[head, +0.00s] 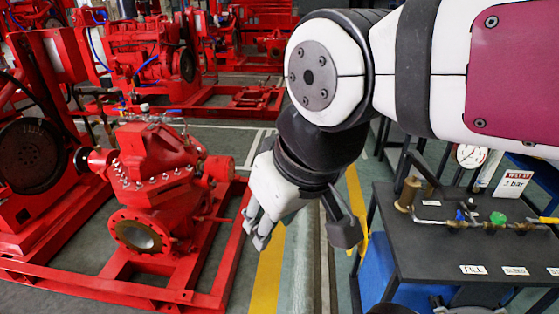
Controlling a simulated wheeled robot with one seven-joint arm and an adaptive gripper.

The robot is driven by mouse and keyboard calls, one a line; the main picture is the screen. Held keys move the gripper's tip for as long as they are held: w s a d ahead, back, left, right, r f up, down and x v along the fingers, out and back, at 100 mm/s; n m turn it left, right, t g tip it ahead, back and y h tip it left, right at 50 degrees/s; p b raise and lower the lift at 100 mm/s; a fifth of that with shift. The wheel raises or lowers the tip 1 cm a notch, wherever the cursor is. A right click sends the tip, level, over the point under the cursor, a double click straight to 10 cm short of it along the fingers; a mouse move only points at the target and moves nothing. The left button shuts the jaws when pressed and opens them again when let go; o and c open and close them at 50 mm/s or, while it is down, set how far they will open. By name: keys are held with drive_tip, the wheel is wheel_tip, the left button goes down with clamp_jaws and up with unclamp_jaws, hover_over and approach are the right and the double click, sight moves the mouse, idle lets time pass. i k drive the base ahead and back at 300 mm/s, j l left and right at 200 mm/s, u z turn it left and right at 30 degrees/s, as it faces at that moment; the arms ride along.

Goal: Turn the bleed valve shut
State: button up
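On the dark bench at the right stands a small brass pipe line with a green knob (498,218) and a blue handle (459,215). A white label at the bench's front edge (514,270) seems to read BLEED, and the green knob is the handle nearest above it. Whether the valve is open or shut cannot be told. My gripper (302,238) hangs pointing down, left of the bench and well apart from the valve. Its fingers are spread, with nothing seen between them.
The bench (440,258) also carries a brass hand pump (408,193) with a dark lever, a round gauge (471,155) and a pressure sign (513,182). A red pumpset (155,195) on a red frame fills the left. A strip of floor with a yellow line (268,285) lies between.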

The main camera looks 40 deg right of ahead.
sight(498, 218)
drive_tip(key=j+z, duration=0.15)
drive_tip(key=z, duration=1.9)
drive_tip(key=k+j+z, duration=0.3)
drive_tip(key=l+u, duration=0.3)
drive_tip(key=l, duration=0.45)
drive_tip(key=l+u, duration=0.25)
drive_tip(key=l, duration=0.5)
drive_tip(key=k+l+u, duration=0.15)
drive_tip(key=l+u, duration=0.15)
drive_tip(key=l, duration=0.4)
drive_tip(key=i+j+z, duration=0.1)
drive_tip(key=z, duration=0.3)
drive_tip(key=j+z, duration=0.1)
drive_tip(key=z, duration=0.3)
drive_tip(key=j+z, duration=0.3)
drive_tip(key=j, duration=0.85)
drive_tip(key=j+z, duration=0.3)
drive_tip(key=j, duration=1.7)
drive_tip(key=l+z, duration=0.25)
drive_tip(key=l, duration=0.65)
drive_tip(key=i, duration=0.05)
